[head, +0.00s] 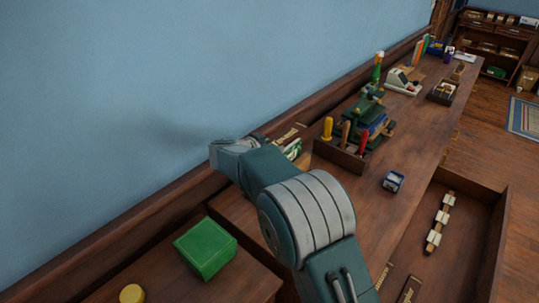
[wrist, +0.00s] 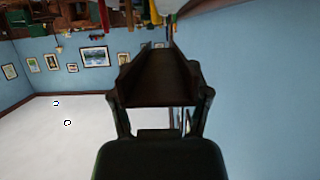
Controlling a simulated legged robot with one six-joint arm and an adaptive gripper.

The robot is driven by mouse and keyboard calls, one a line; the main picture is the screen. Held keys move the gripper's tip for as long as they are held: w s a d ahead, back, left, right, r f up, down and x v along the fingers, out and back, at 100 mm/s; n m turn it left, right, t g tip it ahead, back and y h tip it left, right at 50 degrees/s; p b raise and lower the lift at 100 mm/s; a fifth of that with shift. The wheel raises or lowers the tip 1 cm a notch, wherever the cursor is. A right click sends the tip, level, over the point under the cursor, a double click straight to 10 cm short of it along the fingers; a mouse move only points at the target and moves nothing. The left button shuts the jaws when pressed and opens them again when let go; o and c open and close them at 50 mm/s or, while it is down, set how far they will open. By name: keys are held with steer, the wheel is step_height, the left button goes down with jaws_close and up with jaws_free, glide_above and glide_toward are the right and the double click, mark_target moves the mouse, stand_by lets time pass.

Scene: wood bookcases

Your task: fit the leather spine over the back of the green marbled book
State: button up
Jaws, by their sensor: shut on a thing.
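My gripper (wrist: 163,97) is shut on a dark brown, channel-shaped piece, the leather spine (wrist: 160,72), in the wrist view. The spine lies between the two fingers, its trough facing the camera and its far end pointing toward the top of the picture. In the head view my arm reaches left over the bench by the wall, and the fingers and the held spine are hidden behind it. A green and white patterned thing (head: 292,149), perhaps the green marbled book, shows only in part just right of my forearm. Whether the spine touches it cannot be told.
A tool box (head: 340,157) with coloured handles stands right of my arm, with a green press (head: 373,118) behind it. An open drawer (head: 475,225) holds brown strips. A green box (head: 206,248) lies at lower left, near the wall.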

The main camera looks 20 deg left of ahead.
steer(key=shift+w+f, duration=0.15)
steer(key=shift+f, duration=0.1)
steer(key=f, duration=0.1)
steer(key=a+f, duration=0.1)
steer(key=f, duration=0.1)
steer(key=shift+w+a+f, duration=0.1)
steer(key=shift+a+f, duration=0.1)
steer(key=shift+f, duration=0.05)
steer(key=shift+a+f, duration=0.2)
steer(key=shift+a, duration=0.05)
steer(key=o, duration=0.8)
steer(key=shift+d, duration=0.2)
steer(key=shift+o, duration=1.4)
steer(key=shift+d+r, duration=0.1)
steer(key=shift+d, duration=0.25)
steer(key=shift+a, duration=0.2)
steer(key=shift+s+a+r, duration=0.1)
steer(key=shift+s+a, duration=0.25)
steer(key=v, duration=1.1)
steer(key=shift+d, duration=0.15)
steer(key=shift+r, duration=0.1)
